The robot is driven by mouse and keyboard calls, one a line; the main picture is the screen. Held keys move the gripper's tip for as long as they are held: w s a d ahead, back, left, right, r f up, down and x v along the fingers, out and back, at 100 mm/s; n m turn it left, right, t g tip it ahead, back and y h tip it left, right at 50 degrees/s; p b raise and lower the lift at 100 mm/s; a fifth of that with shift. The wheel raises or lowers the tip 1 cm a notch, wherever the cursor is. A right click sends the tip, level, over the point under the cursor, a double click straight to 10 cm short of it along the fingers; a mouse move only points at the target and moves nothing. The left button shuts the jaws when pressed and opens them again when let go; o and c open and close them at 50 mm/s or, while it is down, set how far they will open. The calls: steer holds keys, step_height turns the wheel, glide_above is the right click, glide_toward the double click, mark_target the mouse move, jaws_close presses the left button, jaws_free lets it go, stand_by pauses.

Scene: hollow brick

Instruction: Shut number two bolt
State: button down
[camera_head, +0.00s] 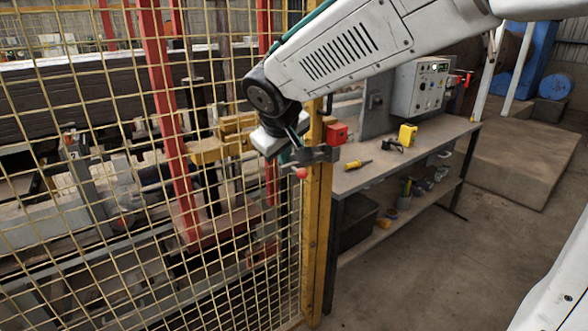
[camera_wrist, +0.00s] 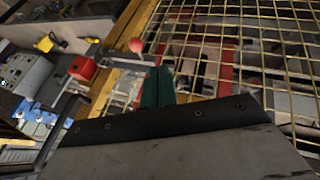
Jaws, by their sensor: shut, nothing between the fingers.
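A bolt (camera_head: 320,155) with a dark grey body sits at the yellow gate post in the head view. Its red ball knob (camera_head: 301,173) points toward the camera, and it also shows in the wrist view (camera_wrist: 137,45). A red block (camera_head: 336,134) stands just above the bolt, also in the wrist view (camera_wrist: 82,68). I cannot read a number on it. My gripper (camera_head: 298,152) is at the bolt, just above the knob, with its tips partly hidden by my wrist. In the wrist view its green fingers (camera_wrist: 158,86) are together and empty, below and right of the knob. Contact with the bolt cannot be told.
Yellow mesh fencing (camera_head: 90,200) fills the left, with red posts and machinery behind it. A workbench (camera_head: 400,160) right of the post carries a grey control box (camera_head: 419,88), a yellow-handled screwdriver (camera_head: 358,165) and a yellow item (camera_head: 408,134). The floor at front right is open.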

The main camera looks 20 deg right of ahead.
steer(key=d+r+x, duration=0.1)
steer(key=d+x, duration=0.1)
steer(key=x, duration=1)
steer(key=shift+w+d, duration=0.35)
steer(key=shift+w, duration=0.05)
